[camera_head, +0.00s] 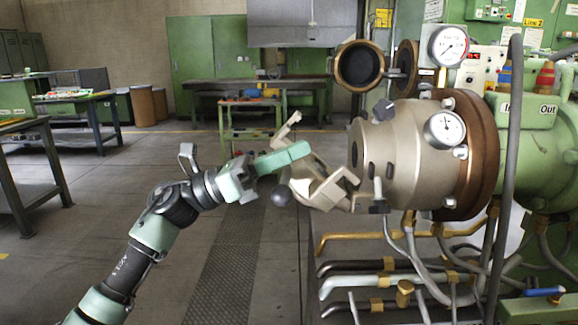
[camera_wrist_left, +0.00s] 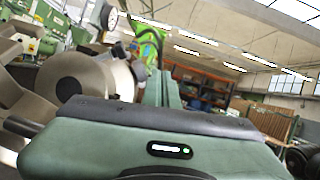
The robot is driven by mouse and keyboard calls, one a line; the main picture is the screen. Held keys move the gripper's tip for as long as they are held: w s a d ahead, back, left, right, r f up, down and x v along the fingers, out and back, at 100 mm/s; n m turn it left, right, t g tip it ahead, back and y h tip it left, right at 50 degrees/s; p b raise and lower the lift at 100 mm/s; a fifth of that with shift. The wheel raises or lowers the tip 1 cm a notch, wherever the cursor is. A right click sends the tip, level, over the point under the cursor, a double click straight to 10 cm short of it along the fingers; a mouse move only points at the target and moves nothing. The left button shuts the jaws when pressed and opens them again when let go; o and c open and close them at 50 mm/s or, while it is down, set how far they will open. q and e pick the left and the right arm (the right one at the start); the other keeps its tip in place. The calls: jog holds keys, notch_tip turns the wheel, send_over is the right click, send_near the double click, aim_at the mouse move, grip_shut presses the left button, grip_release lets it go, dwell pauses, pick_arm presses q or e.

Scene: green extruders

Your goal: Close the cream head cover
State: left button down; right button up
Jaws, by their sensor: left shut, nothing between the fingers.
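The cream head cover (camera_head: 322,184) is an angular, clamp-like piece standing open at the left front of the cream extruder head (camera_head: 404,150). A dark ball knob (camera_head: 281,196) is at its lower left. My left gripper (camera_head: 302,151) is shut and empty, its green fingers beside the cover's upper left part. I cannot tell whether they touch it. In the left wrist view the gripper's green body fills the bottom, and the cream head (camera_wrist_left: 75,75) shows at left.
Pipes (camera_head: 400,265) run below the head. A green workbench (camera_head: 255,90) stands behind.

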pick_arm(q)
jog(key=shift+w+a+f, duration=0.1)
jog(key=shift+w+a, duration=0.05)
jog(key=shift+a, duration=0.15)
jog(key=shift+d, duration=0.15)
dwell(1.0)
